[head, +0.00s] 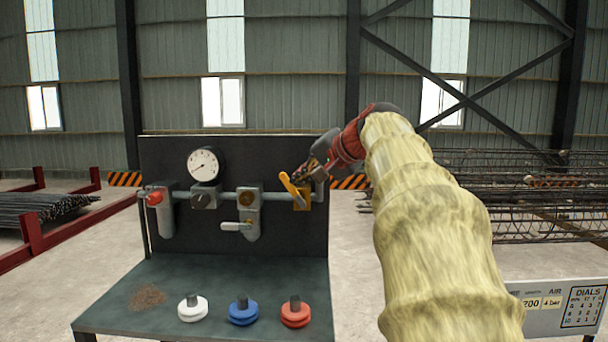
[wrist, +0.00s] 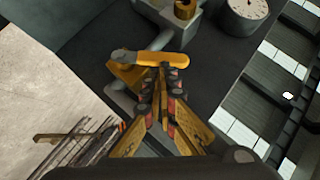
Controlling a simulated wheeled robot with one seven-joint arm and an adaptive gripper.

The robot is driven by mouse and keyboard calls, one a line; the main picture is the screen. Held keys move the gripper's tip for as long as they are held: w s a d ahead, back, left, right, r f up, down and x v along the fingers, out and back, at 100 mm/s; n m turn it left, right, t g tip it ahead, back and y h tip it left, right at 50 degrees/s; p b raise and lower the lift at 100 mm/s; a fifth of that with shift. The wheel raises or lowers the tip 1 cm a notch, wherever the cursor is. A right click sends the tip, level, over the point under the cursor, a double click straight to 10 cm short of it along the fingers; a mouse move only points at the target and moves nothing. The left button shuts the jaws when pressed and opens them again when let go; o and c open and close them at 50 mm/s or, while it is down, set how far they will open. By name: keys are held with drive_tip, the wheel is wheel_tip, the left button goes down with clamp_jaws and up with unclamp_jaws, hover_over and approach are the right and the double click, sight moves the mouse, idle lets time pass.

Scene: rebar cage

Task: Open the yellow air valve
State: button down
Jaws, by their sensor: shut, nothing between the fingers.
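The yellow air valve (head: 302,196) sits at the right end of the grey pipe on the dark panel. Its yellow lever handle (head: 290,187) slants from upper left to lower right in the head view. In the wrist view the lever (wrist: 150,58) lies across the picture just beyond my fingertips, with the yellow valve body (wrist: 127,76) partly behind it. My gripper (head: 306,174) is shut and empty, right beside the lever. In the wrist view my gripper (wrist: 163,80) has its fingertips close to the lever's underside; I cannot tell whether they touch.
The panel carries a gauge (head: 204,164), a red-knobbed valve (head: 155,198), a grey regulator (head: 204,199) and a grey lever (head: 237,226). White (head: 192,308), blue (head: 243,311) and red (head: 295,312) dials stand on the bench (head: 150,270). A sign (head: 560,308) is at lower right.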

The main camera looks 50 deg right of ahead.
sight(286, 181)
drive_tip(key=w+a+n+g+h+p, duration=0.1)
drive_tip(key=p, duration=0.1)
drive_tip(key=w+a+n+g+p, duration=0.1)
drive_tip(key=g+p, duration=0.1)
drive_tip(key=shift+w+a+f+h, duration=0.15)
drive_tip(key=shift+w+h, duration=0.15)
drive_tip(key=shift+h, duration=0.1)
drive_tip(key=shift+w+f+n+g, duration=0.1)
drive_tip(key=shift+f+n+g, duration=0.1)
drive_tip(key=shift+n+g, duration=0.1)
drive_tip(key=shift+w+a+f+b, duration=0.45)
drive_tip(key=shift+w+a+f, duration=0.2)
drive_tip(key=shift+f, duration=0.2)
drive_tip(key=shift+d, duration=0.1)
drive_tip(key=shift+s+d+f, duration=0.15)
drive_tip(key=shift+s+d, duration=0.25)
drive_tip(key=shift+s, duration=0.15)
